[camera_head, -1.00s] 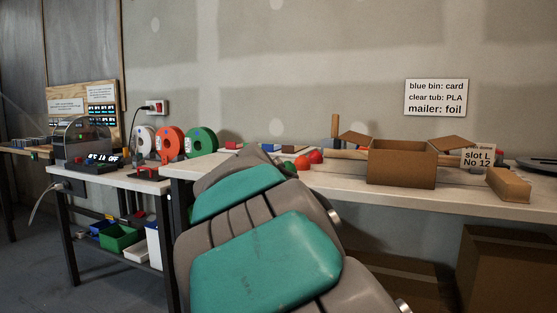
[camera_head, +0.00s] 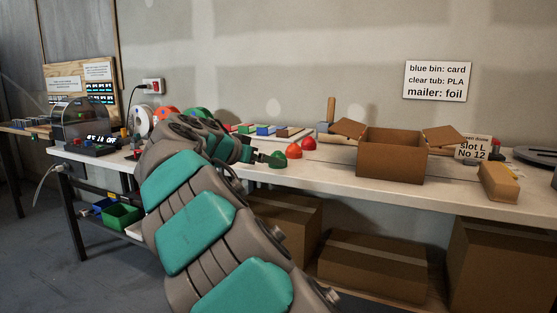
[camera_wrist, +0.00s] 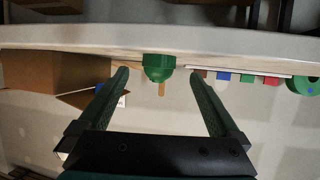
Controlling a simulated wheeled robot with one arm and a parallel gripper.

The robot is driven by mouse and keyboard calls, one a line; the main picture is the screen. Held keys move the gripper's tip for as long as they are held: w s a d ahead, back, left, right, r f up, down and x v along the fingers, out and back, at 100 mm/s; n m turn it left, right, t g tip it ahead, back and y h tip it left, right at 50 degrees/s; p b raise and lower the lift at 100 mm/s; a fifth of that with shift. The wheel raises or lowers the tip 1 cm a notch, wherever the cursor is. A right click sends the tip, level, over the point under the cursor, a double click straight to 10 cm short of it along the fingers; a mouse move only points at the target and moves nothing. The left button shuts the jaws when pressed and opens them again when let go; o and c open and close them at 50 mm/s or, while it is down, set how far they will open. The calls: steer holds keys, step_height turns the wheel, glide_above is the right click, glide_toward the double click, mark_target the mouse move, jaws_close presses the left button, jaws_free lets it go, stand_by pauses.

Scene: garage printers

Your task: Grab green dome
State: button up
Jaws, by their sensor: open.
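The green dome (camera_head: 277,160) sits on the long white table in the head view, left of an orange dome (camera_head: 293,151) and a red one (camera_head: 309,143). My gripper (camera_head: 258,155) is low over the table just left of the green dome. In the wrist view, which is upside down, the green dome (camera_wrist: 158,66) appears centred between the tips of my open fingers (camera_wrist: 158,78). A gap shows on each side of it, and nothing is gripped. Whether the dome is fully between the fingers in depth I cannot tell.
An open cardboard box (camera_head: 391,158) stands right of the domes, with a tan block (camera_head: 498,182) farther right. Several coloured blocks (camera_head: 265,130) lie behind my gripper near the wall. Spools (camera_head: 165,116) stand at the left. The table front (camera_head: 320,176) is clear.

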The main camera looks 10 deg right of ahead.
mark_target(274, 168)
steer(key=x, duration=0.5)
steer(key=shift+r+p, duration=0.2)
steer(key=shift+p, duration=0.2)
steer(key=c, duration=1.4)
steer(key=shift+r, duration=0.15)
